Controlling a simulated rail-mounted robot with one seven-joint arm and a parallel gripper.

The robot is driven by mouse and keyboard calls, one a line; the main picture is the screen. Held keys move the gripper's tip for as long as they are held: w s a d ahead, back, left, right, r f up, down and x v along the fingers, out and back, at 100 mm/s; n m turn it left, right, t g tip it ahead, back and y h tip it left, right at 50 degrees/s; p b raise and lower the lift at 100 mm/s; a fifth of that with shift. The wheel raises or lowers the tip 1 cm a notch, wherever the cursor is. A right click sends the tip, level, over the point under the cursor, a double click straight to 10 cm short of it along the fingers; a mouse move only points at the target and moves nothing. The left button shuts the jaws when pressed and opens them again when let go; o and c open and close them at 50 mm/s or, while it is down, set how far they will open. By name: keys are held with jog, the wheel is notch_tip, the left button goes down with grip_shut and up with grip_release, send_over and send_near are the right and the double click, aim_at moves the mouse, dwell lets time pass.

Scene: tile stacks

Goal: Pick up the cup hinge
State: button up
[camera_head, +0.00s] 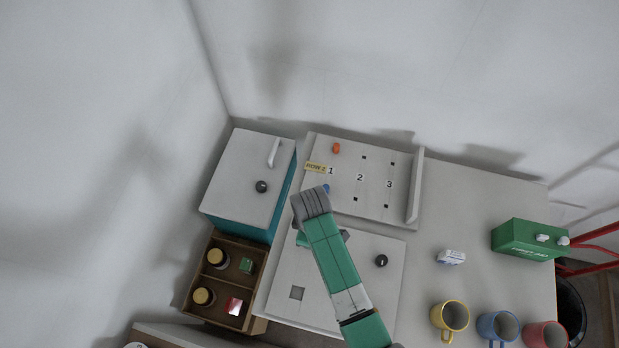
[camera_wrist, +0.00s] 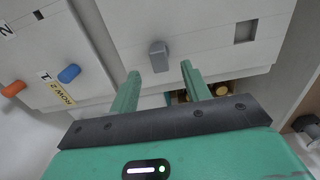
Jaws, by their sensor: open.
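A small grey metal piece, which looks like the cup hinge (camera_wrist: 158,56), sits on the white panel (camera_wrist: 200,50) near its edge in the wrist view. My gripper (camera_wrist: 161,70) is open, with its two green fingers apart on either side of the hinge's near end in that view. Nothing is held. I cannot tell how far above the panel the fingertips are. In the head view my arm covers the hinge, and only bits of green gripper show beside the arm above the white panel (camera_head: 330,313).
The panel has a square hole (camera_head: 297,293) and a black knob (camera_head: 382,261). Behind it lies a numbered board (camera_head: 345,205) with orange (camera_head: 336,148) and blue (camera_head: 326,188) pegs. A wooden tray with jars (camera_head: 218,258) is left. Mugs (camera_head: 450,316) and a green box (camera_head: 522,240) stand right.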

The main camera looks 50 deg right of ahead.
notch_tip(320, 180, down, 6)
jog(key=shift+f, duration=0.1)
grip_shut()
dwell(0.4)
jog(key=shift+r, duration=0.2)
